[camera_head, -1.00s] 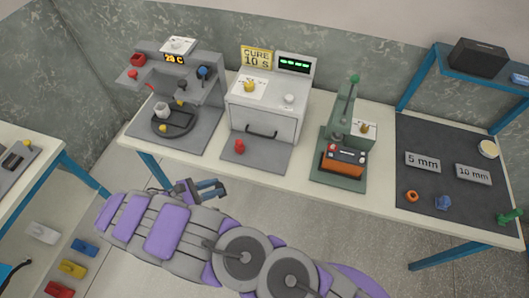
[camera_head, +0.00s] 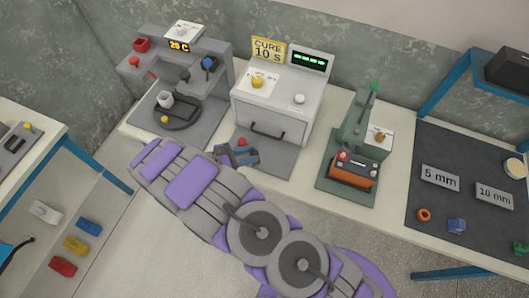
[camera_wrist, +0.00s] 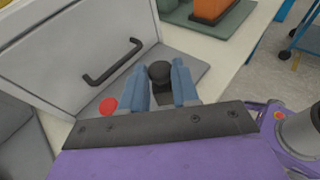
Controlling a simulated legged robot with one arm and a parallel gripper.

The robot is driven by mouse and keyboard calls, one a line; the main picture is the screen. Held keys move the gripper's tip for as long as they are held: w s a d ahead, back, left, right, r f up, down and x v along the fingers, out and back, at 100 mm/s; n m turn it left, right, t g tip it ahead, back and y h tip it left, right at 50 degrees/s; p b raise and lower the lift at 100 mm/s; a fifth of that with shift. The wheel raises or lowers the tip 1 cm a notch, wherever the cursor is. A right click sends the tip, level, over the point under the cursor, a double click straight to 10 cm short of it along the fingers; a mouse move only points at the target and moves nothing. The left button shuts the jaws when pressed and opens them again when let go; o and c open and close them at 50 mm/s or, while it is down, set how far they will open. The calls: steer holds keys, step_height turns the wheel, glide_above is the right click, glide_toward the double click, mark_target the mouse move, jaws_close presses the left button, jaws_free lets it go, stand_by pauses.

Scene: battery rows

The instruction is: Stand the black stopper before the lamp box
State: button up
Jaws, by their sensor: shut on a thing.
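The lamp box is the grey box (camera_head: 280,105) with a "CURE 10 S" sign and a dark drawer handle; its front also fills the upper left of the wrist view (camera_wrist: 75,45). My gripper (camera_head: 237,156) is over the grey mat before the box. In the wrist view its blue fingers (camera_wrist: 163,86) are shut on the black stopper (camera_wrist: 159,72), whose round dark top shows upright between them. The stopper's lower end is hard to make out, so I cannot tell whether it touches the mat. In the head view the stopper cannot be made out.
A red stopper (camera_wrist: 108,106) stands on the mat (camera_head: 276,160) close to the left finger; it also shows in the head view (camera_head: 241,142). A green press (camera_head: 352,150) stands to the right, a grey machine (camera_head: 195,75) to the left. The mat's right part is clear.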

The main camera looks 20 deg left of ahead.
steer(key=x, duration=0.6)
steer(key=shift+w+r+b, duration=0.3)
steer(key=shift+w+b, duration=0.1)
steer(key=shift+w, duration=0.05)
step_height(320, 180, down, 3)
steer(key=shift+d+r+b, duration=0.1)
steer(key=shift+d+b, duration=0.05)
steer(key=shift+b, duration=0.2)
steer(key=shift+d, duration=0.45)
steer(key=o, duration=0.6)
steer(key=shift+a+f, duration=0.2)
steer(key=shift+c, duration=0.2)
steer(key=o, duration=0.5)
steer(key=shift+a+f, duration=0.1)
steer(key=shift+a, duration=0.3)
steer(key=shift+c, duration=0.2)
steer(key=shift+d, duration=0.4)
steer(key=shift+r, duration=0.25)
steer(key=shift+p+v, duration=0.7)
steer(key=shift+v, duration=5.3)
